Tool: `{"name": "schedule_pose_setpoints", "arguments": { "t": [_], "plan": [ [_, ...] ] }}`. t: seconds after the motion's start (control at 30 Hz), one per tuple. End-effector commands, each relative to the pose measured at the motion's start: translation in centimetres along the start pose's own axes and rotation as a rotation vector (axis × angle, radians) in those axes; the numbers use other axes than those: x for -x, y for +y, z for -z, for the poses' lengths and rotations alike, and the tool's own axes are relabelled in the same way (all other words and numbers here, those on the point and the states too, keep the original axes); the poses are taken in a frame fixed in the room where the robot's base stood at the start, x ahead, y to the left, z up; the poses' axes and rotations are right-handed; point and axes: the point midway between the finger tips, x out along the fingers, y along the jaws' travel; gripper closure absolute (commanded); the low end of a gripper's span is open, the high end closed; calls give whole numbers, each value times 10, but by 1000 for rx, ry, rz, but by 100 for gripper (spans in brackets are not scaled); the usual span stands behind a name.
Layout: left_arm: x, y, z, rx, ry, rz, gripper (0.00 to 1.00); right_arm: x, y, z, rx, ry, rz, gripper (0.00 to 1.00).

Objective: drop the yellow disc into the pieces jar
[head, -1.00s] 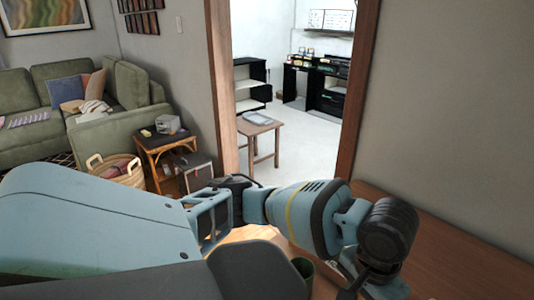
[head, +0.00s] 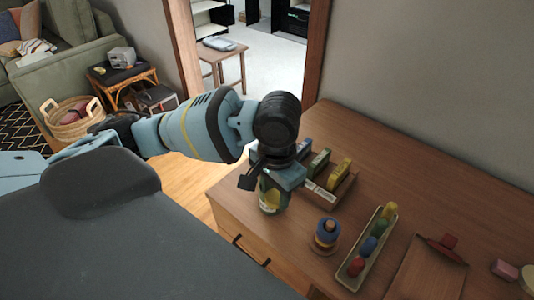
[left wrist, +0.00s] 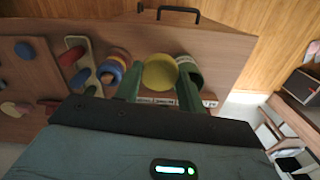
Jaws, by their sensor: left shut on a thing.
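The yellow disc (left wrist: 160,72) is held between the green fingers of my left gripper (left wrist: 159,90) in the left wrist view. My left gripper (head: 276,178) reaches down over the front left corner of the wooden dresser top in the head view. The green pieces jar (left wrist: 190,66) shows just right of the disc in the wrist view, partly behind a finger. In the head view the jar (head: 272,196) is under and in front of my gripper, with a yellow patch on it. I cannot tell the gap between disc and jar. My right gripper is not in view.
A stacking-ring toy (head: 325,235) stands right of the jar. A tray of coloured pegs (head: 368,250) and a small rack of blocks (head: 328,186) are close by. The dresser's (head: 415,180) back right is clear. A drawer handle (head: 250,250) sticks out in front.

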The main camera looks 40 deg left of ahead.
Motion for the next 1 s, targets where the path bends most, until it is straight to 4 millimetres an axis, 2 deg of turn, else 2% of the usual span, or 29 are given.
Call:
{"name": "schedule_pose_setpoints", "arguments": {
  "t": [0.7,1.0],
  "plan": [
    [-11,-66,57,-1102,3,-2,82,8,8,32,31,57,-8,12],
    [-15,-92,69,-1442,5,11,82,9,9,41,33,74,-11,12]
  ]
}}
